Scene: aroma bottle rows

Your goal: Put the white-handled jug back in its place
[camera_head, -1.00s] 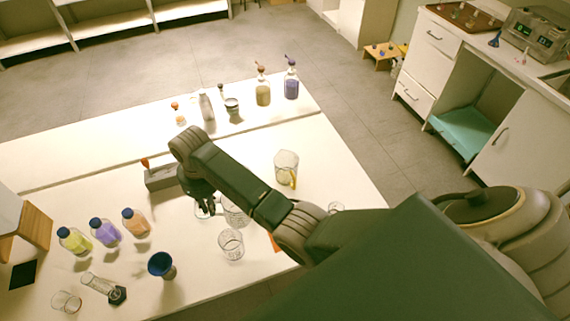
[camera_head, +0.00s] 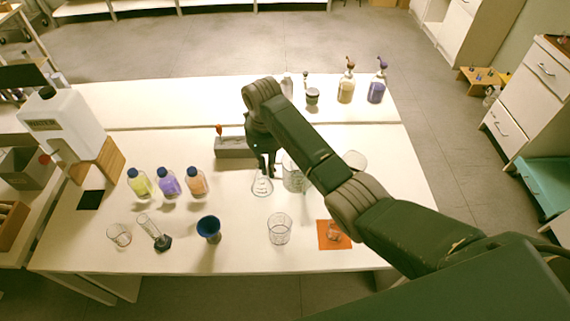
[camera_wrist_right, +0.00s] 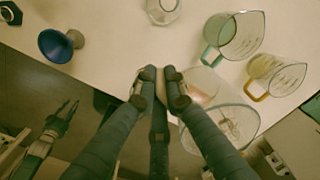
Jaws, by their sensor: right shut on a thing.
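My right gripper (camera_wrist_right: 160,76) is shut at the handle side of a large clear jug (camera_wrist_right: 240,126), which hangs just right of the fingers in the right wrist view. The fingers cover most of the handle. In the head view my right gripper (camera_head: 267,170) points down over the middle of the table, among clear glassware. I cannot tell there which outline is the held jug. A teal-handled jug (camera_wrist_right: 240,38) and a yellow-handled jug (camera_wrist_right: 282,78) stand on the table. A dark forked shape at the wrist view's lower left looks like my left gripper (camera_wrist_right: 66,112); its opening is unclear.
Several coloured bottles (camera_head: 168,184) and a grey block (camera_head: 232,148) stand farther left.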

